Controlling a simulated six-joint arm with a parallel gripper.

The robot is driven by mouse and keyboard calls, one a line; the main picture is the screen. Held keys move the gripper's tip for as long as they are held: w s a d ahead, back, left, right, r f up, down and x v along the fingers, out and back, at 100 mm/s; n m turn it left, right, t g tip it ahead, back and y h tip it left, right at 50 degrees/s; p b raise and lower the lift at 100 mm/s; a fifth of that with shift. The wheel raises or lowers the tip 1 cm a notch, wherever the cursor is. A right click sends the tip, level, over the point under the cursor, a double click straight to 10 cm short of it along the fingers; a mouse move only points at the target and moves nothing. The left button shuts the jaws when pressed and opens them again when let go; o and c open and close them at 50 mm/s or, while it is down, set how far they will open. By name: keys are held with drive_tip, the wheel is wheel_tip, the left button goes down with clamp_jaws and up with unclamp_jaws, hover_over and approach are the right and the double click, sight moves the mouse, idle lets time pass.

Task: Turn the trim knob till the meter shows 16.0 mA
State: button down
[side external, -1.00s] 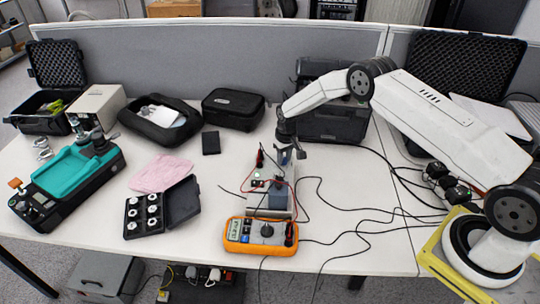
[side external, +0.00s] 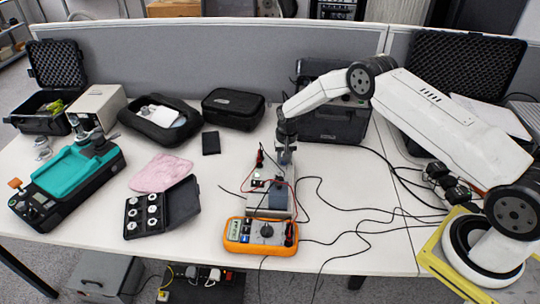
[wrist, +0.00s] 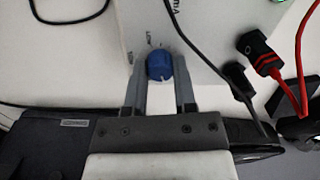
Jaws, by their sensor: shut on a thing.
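The trim knob (wrist: 159,65) is a round blue knob on a pale box (wrist: 205,35) with a partly visible "mA" mark, seen in the wrist view. My gripper (wrist: 160,72) is shut on the knob, one grey finger on each side of it. In the side external view my gripper (side external: 285,155) points down over the box (side external: 278,203), and the knob is hard to make out there. The meter (side external: 262,249) is an orange multimeter in front of the box. Its display (side external: 234,229) is lit, but the digits are too small to read.
A black case of weights (side external: 145,226), a pink cloth (side external: 160,174) and a teal-topped device (side external: 72,180) stand left.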

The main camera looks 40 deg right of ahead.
drive_tip(key=shift+c, duration=2.1)
unclamp_jaws()
drive_tip(key=shift+r, duration=0.2)
drive_tip(key=shift+s+d+r, duration=0.1)
drive_tip(key=shift+d+r, duration=0.05)
drive_tip(key=shift+r, duration=3.6)
